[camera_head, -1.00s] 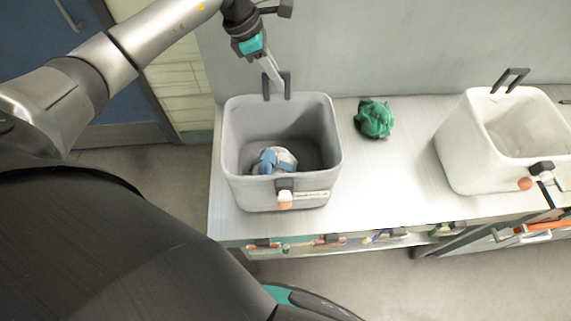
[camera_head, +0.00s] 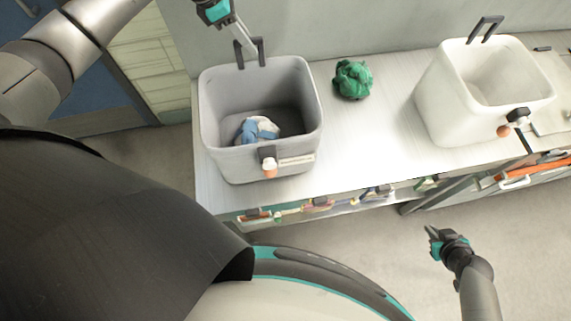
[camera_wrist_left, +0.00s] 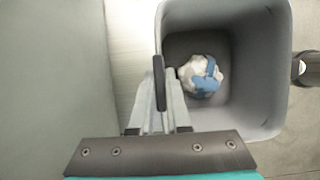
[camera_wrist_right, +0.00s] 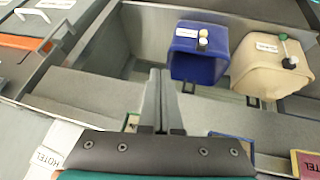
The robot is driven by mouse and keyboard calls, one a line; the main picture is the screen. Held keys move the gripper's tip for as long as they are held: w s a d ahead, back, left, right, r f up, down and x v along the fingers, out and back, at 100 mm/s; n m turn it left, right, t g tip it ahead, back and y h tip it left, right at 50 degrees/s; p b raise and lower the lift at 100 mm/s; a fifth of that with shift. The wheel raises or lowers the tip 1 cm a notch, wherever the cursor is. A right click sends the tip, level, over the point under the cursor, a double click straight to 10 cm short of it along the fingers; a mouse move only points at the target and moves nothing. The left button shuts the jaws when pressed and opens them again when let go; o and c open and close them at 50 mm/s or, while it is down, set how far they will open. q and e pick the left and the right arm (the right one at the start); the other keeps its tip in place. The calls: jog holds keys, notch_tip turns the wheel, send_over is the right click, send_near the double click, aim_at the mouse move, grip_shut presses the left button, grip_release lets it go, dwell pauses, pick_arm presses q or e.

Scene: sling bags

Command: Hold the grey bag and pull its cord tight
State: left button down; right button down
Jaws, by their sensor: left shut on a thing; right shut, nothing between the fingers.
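The grey bag (camera_head: 222,160) stands upright and open on the bench at the left, with a blue and white bundle (camera_head: 257,130) inside. A dark handle loop (camera_head: 238,56) rises from its back rim. A dark cord lock (camera_head: 266,152) with a white and orange cord end (camera_head: 270,169) sits on its front. My left gripper (camera_head: 244,42) is shut on the handle loop, which also shows between its fingers in the left wrist view (camera_wrist_left: 159,80). My right gripper (camera_head: 431,233) is shut and empty, low in front of the bench, away from the bag.
A green crumpled bundle (camera_head: 352,79) lies on the bench right of the grey bag. A white bag (camera_head: 437,105) stands further right. Blue (camera_wrist_right: 197,68) and beige (camera_wrist_right: 258,72) bags show in the right wrist view.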

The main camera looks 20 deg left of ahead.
jog(key=w+r+n+t+y, duration=0.35)
jog(key=w+r, duration=0.85)
jog(key=r, duration=0.4)
jog(key=s+a+r+n+g+y, duration=0.1)
jog(key=s+a+n+g+y, duration=0.1)
jog(key=a, duration=0.6)
jog(key=s+a+r+n+g+y, duration=0.1)
jog(key=s+a+n+y, duration=0.15)
jog(key=a, duration=0.55)
jog(key=s+a+r+n+g+y, duration=0.35)
jog(key=s+a, duration=0.25)
jog(key=a, duration=0.2)
jog(key=s+a+r+n+g+y, duration=0.2)
jog(key=s+a+g, duration=0.3)
jog(key=s+a, duration=0.15)
jog(key=x, duration=1)
jog(key=shift+w, duration=0.35)
jog(key=shift+h, duration=0.25)
